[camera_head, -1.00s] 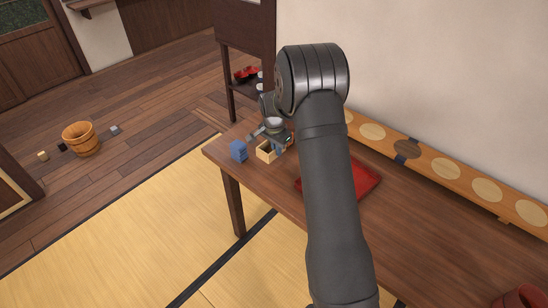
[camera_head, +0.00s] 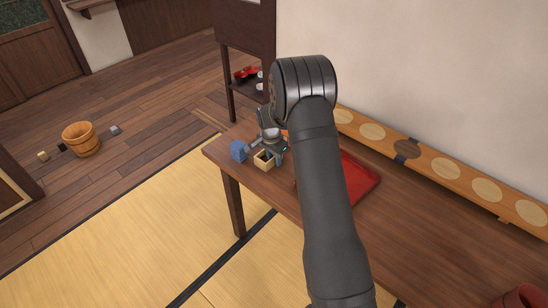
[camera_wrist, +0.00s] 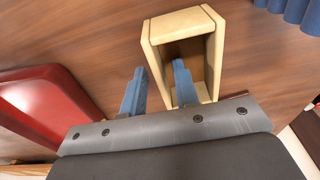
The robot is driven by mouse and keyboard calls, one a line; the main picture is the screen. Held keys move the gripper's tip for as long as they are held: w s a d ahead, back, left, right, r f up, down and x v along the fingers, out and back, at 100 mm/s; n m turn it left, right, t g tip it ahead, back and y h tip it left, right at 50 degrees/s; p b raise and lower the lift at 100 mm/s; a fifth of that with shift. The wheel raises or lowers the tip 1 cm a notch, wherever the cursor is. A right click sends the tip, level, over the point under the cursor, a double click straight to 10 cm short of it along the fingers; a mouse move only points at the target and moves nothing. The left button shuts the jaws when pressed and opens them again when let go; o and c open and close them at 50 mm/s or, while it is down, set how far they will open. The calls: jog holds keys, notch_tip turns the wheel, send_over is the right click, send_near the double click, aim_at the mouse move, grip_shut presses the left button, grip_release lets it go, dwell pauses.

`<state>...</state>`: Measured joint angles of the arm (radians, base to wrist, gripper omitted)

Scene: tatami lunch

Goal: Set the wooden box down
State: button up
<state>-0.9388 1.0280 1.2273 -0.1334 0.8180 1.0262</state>
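The wooden box (camera_head: 263,163) is small, pale and open-topped, at the far left end of the table (camera_head: 420,235). In the wrist view the box (camera_wrist: 214,60) shows its hollow inside. My gripper (camera_wrist: 160,72) has its two blue fingers astride one wall of the box, one finger outside and one inside. In the head view my gripper (camera_head: 272,143) is right above the box. The box is at or very near the tabletop; its underside is hidden.
A blue ribbed object (camera_head: 238,151) stands just left of the box and shows in the wrist view (camera_wrist: 292,9). A red tray (camera_head: 358,180) lies to the right, partly behind my arm. A long board with pale discs (camera_head: 445,167) runs along the wall. The table's edge is close.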

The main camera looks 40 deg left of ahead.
notch_tip(320, 180, up, 12)
jog(key=s, duration=0.1)
jog(key=shift+s+r, duration=0.15)
jog(key=shift+s, duration=0.1)
dwell(0.5)
jog(key=f, duration=0.4)
jog(key=w+f, duration=0.1)
jog(key=f, duration=0.7)
jog(key=shift+w+f, duration=0.25)
jog(key=shift+f, duration=0.05)
notch_tip(320, 180, up, 3)
jog(key=shift+r, duration=0.7)
